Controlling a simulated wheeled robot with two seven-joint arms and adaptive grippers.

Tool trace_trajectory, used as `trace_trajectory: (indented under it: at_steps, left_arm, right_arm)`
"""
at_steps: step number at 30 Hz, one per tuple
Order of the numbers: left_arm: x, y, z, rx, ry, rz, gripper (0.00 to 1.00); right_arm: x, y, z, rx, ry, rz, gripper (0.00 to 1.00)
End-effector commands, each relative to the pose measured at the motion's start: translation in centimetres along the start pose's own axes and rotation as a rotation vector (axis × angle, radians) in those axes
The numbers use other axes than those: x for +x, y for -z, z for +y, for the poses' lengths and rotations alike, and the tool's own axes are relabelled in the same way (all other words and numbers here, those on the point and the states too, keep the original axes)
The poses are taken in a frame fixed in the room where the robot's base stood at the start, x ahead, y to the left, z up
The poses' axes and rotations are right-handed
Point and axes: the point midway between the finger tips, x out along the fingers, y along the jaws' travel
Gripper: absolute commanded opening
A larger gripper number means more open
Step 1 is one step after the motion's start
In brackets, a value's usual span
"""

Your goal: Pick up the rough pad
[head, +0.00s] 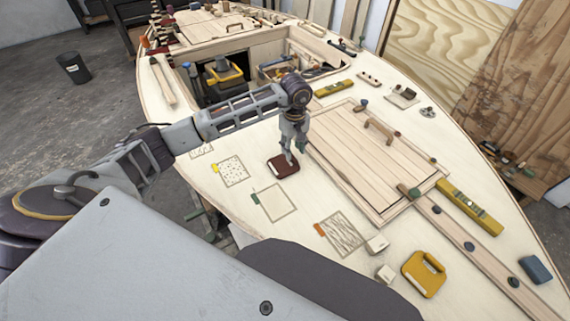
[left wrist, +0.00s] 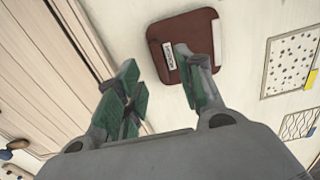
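A dark red-brown square pad (head: 283,167) with rounded corners lies flat on the pale plywood deck, left of the raised hatch panel. I take it to be the rough pad; its texture is too small to tell. In the left wrist view the pad (left wrist: 190,35) shows a small label and a light strip along one edge. My left gripper (head: 291,156) points down at the pad in the head view. In the left wrist view its green-padded fingers (left wrist: 158,62) are apart with nothing between them, and one finger overlaps the pad. My right gripper is not in view.
Patterned outlines, dotted (head: 232,171), plain (head: 274,202) and wood-grained (head: 342,234), lie on the deck nearby. The hatch panel (head: 372,160) with a handle rises to the right. An open well with tools lies behind.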

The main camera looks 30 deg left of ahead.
Motion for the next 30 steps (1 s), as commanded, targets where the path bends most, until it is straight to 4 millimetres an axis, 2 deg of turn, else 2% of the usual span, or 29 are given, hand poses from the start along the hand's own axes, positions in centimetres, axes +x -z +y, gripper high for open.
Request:
trace_trajectory:
  at_steps: [12, 27, 28, 30]
  left_arm:
    - [3.8, -0.4, 0.1, 0.000, 0.001, -0.001, 0.38]
    - [4.0, -0.4, 0.1, 0.000, 0.000, -0.001, 0.38]
    - [4.0, -0.4, 0.1, 0.000, 0.000, -0.001, 0.36]
    - [4.0, -0.4, 0.1, 0.000, 0.000, -0.001, 0.27]
  right_arm:
    - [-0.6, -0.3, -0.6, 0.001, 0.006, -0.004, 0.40]
    - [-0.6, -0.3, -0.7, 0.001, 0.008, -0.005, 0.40]
    - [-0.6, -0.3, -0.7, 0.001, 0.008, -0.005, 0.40]
    - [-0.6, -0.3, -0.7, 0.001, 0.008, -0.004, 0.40]
